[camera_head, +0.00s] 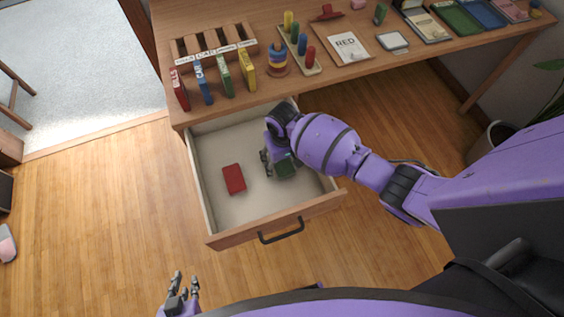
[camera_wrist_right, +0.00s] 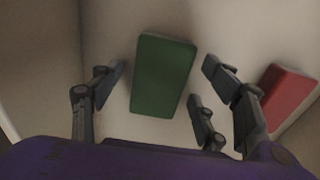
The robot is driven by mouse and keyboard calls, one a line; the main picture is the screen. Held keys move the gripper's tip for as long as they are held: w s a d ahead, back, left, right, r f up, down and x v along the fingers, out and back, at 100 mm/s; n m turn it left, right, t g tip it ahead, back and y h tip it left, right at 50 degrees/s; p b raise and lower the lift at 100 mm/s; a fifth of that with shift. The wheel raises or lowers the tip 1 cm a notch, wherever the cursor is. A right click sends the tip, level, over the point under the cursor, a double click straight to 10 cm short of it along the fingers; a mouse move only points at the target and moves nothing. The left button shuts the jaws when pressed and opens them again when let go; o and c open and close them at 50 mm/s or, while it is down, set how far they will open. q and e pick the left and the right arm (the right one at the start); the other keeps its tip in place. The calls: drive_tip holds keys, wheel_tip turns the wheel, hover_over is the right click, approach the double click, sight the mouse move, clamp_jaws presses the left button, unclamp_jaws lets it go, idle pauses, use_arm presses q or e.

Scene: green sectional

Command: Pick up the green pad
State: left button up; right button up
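The green pad (camera_wrist_right: 164,74) lies flat on the floor of the open drawer (camera_head: 240,209). In the head view the green pad (camera_head: 286,167) shows partly, beside and under my right gripper (camera_head: 272,160). In the right wrist view my right gripper (camera_wrist_right: 166,82) has its fingers spread wide, one left of the green pad and two right of it. The fingers are apart from the pad's sides, and nothing is held. My left gripper (camera_head: 181,288) is open and empty at the lower left of the head view, outside the drawer.
A red pad (camera_head: 234,179) lies left of the green one in the drawer; it also shows in the wrist view (camera_wrist_right: 287,96). Drawer walls surround both. The desk (camera_head: 350,72) above holds colored blocks, a RED card and trays. A bin (camera_head: 495,140) stands at right.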

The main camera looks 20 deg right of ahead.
sight(282, 163)
drive_tip(key=c, duration=1)
drive_tip(key=shift+r, duration=0.1)
